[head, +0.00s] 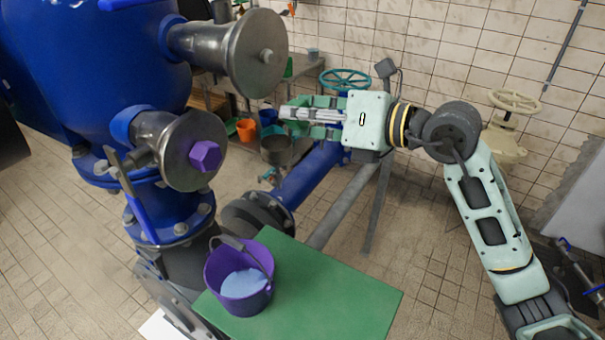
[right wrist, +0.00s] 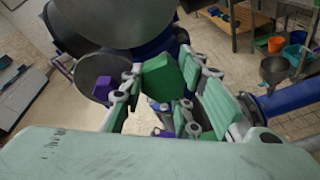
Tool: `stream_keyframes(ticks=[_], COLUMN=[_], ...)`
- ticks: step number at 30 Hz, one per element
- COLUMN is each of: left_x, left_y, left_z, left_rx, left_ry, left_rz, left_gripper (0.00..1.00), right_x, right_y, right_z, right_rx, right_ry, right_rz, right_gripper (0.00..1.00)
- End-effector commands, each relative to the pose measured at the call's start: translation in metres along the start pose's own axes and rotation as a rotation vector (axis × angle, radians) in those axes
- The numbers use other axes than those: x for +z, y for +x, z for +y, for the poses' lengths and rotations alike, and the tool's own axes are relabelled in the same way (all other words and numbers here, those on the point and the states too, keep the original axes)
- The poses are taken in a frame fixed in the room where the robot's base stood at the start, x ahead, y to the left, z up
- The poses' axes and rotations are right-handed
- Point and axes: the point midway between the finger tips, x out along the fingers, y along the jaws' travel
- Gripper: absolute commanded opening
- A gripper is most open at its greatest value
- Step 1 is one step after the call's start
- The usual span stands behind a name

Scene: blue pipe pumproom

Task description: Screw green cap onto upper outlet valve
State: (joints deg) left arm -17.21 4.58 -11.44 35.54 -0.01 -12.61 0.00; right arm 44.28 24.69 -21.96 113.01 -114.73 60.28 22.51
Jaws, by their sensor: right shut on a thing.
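The upper outlet valve (head: 258,53) is a grey metal disc with a bare stub at its centre, on the blue tank's side. The lower outlet (head: 180,150) carries a purple hexagonal cap (head: 205,156). My right gripper (head: 290,115) points left, in front of the outlets, lower than the upper one and apart from both. In the right wrist view the right gripper (right wrist: 180,95) is shut on the green cap (right wrist: 163,77), which sits between the fingers. In the head view the cap is hard to make out among the green fingers. My left gripper is not in view.
A green table (head: 335,295) with a purple bucket (head: 242,300) stands below. A blue pipe (head: 310,177) and a grey slanted pipe (head: 345,205) run behind. A teal handwheel (head: 345,79) is behind the gripper. Open air lies between gripper and upper outlet.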

Motion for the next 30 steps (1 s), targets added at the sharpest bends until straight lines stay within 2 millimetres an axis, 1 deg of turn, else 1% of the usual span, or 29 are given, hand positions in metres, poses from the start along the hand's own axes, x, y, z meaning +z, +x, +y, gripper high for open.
stream_keyframes(ticks=[1, 3, 6, 9, 12, 16, 30], left_x=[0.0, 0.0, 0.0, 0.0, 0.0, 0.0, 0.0], left_y=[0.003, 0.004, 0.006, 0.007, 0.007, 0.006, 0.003], left_z=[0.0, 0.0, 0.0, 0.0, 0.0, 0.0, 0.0], left_rx=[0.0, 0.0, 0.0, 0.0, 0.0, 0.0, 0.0], left_ry=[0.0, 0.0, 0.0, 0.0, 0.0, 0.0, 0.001], left_rz=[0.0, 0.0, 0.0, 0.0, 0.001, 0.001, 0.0], left_gripper=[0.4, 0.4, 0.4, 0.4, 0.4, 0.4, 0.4], right_x=[0.014, 0.032, 0.049, 0.06, 0.065, 0.067, 0.07], right_y=[-0.01, -0.023, -0.039, -0.049, -0.055, -0.056, -0.042], right_z=[0.011, 0.024, 0.038, 0.047, 0.052, 0.054, 0.055], right_rx=[0.027, 0.054, 0.082, 0.097, 0.105, 0.108, 0.107], right_ry=[-0.003, -0.003, -0.003, -0.002, -0.001, 0.001, 0.001], right_rz=[-0.042, -0.091, -0.137, -0.165, -0.178, -0.182, -0.181], right_gripper=[0.03, 0.03, 0.03, 0.03, 0.03, 0.03, 0.03])
